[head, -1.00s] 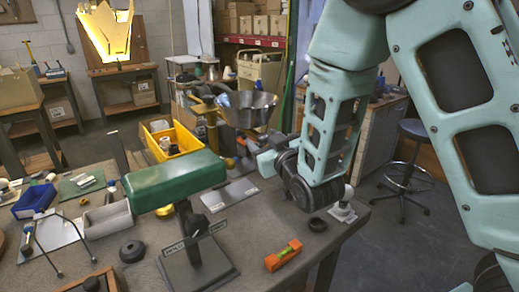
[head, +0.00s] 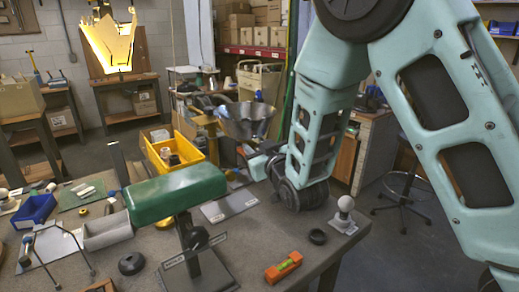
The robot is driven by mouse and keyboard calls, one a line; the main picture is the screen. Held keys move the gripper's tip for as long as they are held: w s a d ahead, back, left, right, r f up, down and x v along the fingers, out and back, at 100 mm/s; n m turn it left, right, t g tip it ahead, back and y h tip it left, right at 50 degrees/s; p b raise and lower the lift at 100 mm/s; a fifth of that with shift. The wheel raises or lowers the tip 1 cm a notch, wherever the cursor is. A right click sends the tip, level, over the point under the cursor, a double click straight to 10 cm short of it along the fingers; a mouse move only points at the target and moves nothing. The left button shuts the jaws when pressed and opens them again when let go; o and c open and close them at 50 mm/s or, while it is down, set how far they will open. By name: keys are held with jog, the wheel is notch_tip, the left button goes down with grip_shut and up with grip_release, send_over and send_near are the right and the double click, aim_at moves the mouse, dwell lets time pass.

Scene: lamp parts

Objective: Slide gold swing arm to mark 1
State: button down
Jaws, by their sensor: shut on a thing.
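The gold swing arm (head: 205,119) is a short yellow-gold piece at the back of the bench, left of a shiny metal cone-shaped shade (head: 246,121). My arm reaches down from the upper right, and its end points left behind a dark round joint. My gripper (head: 243,150) is small and partly hidden just below the metal shade, close to the gold part. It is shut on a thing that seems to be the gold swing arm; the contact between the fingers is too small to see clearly. I cannot make out mark 1.
A green-shaded lamp (head: 176,193) stands in front on a dark base. A yellow bin (head: 174,156) is behind it. An orange level (head: 283,267), a black ring (head: 318,237) and a white ball-topped piece (head: 345,206) lie near the bench's right edge. Floor to the right holds a stool (head: 402,190).

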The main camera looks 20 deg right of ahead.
jog(key=w+a+b, duration=0.1)
jog(key=w, duration=0.2)
jog(key=w+a+b, duration=0.1)
jog(key=w, duration=0.3)
jog(key=w+a+b, duration=0.1)
jog(key=w, duration=0.2)
jog(key=shift+w, duration=0.3)
jog(key=shift+w+r, duration=0.1)
jog(key=shift+r, duration=0.05)
jog(key=c, duration=1.3)
grip_release()
jog(key=shift+o, duration=1.2)
jog(key=shift+w, duration=0.2)
jog(key=shift+s+a, duration=0.1)
jog(key=shift+s, duration=0.25)
jog(key=s+d+b, duration=0.2)
jog(key=s+b, duration=0.2)
jog(key=s, duration=1.2)
jog(key=shift+s, duration=0.4)
